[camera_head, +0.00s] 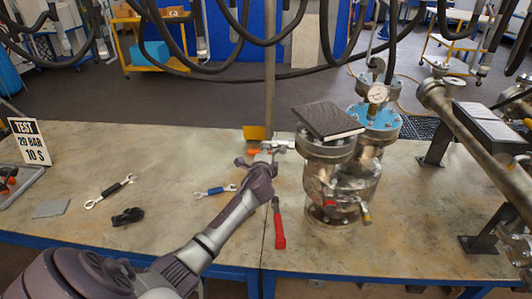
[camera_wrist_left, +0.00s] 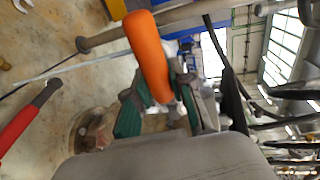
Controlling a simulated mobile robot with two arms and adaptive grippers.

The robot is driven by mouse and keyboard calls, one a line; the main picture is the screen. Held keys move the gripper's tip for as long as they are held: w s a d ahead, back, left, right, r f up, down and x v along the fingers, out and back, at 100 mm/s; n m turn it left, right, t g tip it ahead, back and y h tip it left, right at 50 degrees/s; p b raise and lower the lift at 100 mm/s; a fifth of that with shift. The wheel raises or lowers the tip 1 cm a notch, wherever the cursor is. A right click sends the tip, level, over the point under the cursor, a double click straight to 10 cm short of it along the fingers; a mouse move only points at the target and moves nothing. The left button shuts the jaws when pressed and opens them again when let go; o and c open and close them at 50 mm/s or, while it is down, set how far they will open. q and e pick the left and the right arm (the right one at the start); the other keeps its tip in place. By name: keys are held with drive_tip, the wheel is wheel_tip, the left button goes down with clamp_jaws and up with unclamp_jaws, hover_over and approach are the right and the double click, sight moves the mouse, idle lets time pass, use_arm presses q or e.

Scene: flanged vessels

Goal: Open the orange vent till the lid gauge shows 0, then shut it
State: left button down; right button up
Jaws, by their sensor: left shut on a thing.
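The orange vent (camera_head: 254,152) shows as a small orange handle at the end of my left arm. It is larger in the left wrist view as a rounded orange grip (camera_wrist_left: 150,58). My left gripper (camera_head: 262,161) is shut on it, with its green-padded fingers (camera_wrist_left: 158,112) around the lower part of the handle. The steel vessel (camera_head: 325,183) stands to the right. Its blue lid (camera_head: 374,118) carries a round white gauge (camera_head: 377,93), whose reading is too small to tell. My right gripper is not in view.
A dark book (camera_head: 327,119) lies on the vessel's nearer flange. A red-handled tool (camera_head: 279,228), a blue-handled wrench (camera_head: 215,191) and a black-handled wrench (camera_head: 110,190) lie on the bench (camera_head: 180,160). A test sign (camera_head: 30,142) stands at left. Hoses hang above; pipework stands at right.

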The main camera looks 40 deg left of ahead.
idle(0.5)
use_arm(q)
drive_tip(key=c, duration=1)
unclamp_jaws()
drive_tip(key=v, duration=1.2)
